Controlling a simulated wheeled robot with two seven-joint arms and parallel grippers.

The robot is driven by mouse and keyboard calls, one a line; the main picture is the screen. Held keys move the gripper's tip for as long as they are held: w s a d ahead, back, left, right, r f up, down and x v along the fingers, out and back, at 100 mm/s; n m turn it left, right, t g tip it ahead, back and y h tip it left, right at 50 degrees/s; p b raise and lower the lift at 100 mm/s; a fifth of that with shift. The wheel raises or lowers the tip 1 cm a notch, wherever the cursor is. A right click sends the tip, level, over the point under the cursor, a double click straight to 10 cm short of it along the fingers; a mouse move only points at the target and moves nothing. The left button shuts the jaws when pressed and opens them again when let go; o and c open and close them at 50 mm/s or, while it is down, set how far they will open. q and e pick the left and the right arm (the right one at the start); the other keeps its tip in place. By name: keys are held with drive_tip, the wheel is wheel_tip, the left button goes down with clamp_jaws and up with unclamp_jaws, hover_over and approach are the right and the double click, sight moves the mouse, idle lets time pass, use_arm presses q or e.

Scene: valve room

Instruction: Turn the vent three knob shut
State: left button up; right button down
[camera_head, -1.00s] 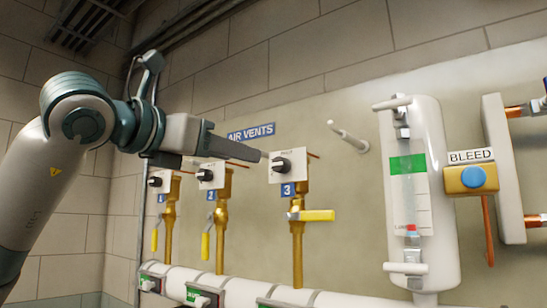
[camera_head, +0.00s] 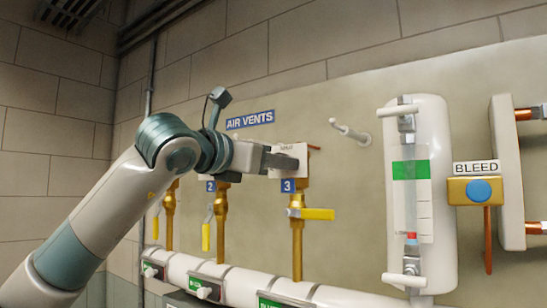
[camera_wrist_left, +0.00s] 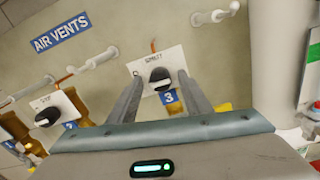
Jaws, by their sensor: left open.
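The vent three knob (camera_wrist_left: 160,79) is a round black knob with a pale pointer mark, on a white plate above the blue "3" label. In the left wrist view its pointer lies nearly crosswise on the plate; the plate's small lettering is too blurred to read surely. My left gripper (camera_wrist_left: 157,90) is open, with one finger on each side of the knob; I cannot tell whether they touch it. In the head view my left gripper (camera_head: 288,160) covers the knob, and only part of the white plate (camera_head: 293,150) shows. My right gripper is in neither view.
The vent two knob (camera_wrist_left: 47,117) is to the left. A yellow-handled valve (camera_head: 318,214) sits below vent three. A white peg (camera_head: 350,132) juts from the wall at upper right. The sight-glass cylinder (camera_head: 436,190) and BLEED button (camera_head: 479,190) are farther right.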

use_arm(q)
drive_tip(key=shift+c, duration=0.4)
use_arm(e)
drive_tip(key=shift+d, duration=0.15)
use_arm(q)
drive_tip(key=c, duration=1)
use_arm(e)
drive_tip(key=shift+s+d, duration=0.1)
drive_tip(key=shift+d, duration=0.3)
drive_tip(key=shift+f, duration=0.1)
